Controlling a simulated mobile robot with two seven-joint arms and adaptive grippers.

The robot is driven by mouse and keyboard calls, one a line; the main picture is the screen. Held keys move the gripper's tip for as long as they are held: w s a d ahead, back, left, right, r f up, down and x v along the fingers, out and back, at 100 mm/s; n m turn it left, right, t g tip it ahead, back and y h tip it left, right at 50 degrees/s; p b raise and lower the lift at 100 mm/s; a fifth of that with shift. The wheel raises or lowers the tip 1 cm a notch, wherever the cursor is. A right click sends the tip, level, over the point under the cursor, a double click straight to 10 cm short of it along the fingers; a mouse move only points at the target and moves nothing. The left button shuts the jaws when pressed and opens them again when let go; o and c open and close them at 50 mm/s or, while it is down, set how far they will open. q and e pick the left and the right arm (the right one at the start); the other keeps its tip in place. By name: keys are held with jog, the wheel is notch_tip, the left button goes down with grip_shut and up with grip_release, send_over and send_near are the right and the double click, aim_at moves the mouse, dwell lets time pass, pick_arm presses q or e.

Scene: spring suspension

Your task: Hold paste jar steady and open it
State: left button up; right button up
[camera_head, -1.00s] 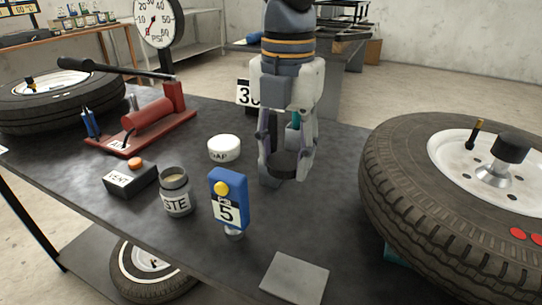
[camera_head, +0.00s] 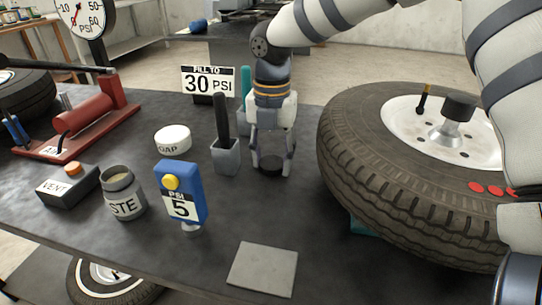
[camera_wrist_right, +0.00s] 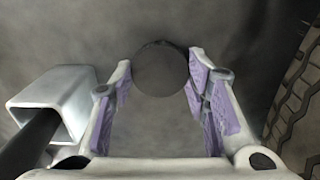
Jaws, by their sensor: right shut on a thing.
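The grey paste jar (camera_head: 122,197), with "STE" showing on its label, stands upright and uncapped on the dark bench, left of centre. Pale paste shows in its mouth. My right gripper (camera_head: 271,164) points down well to the right of the jar, near the tyre. It is shut on a round dark lid (camera_head: 270,168), which sits between the fingertips low over or on the bench; I cannot tell which. In the right wrist view the lid (camera_wrist_right: 160,68) is pinched between the purple finger pads. My left gripper is not in view.
A grey cup with a black-handled brush (camera_head: 226,157) stands just left of the right gripper; a tyre (camera_head: 370,185) is close on its right. A blue PSI gauge (camera_head: 180,193), white soap tub (camera_head: 172,139) and vent box (camera_head: 67,186) surround the jar. A grey pad (camera_head: 263,269) lies in front.

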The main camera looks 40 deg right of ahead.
aim_at(272, 162)
jog(key=shift+f, duration=0.1)
jog(key=o, duration=1.3)
notch_tip(272, 162, up, 12)
jog(key=shift+p, duration=0.3)
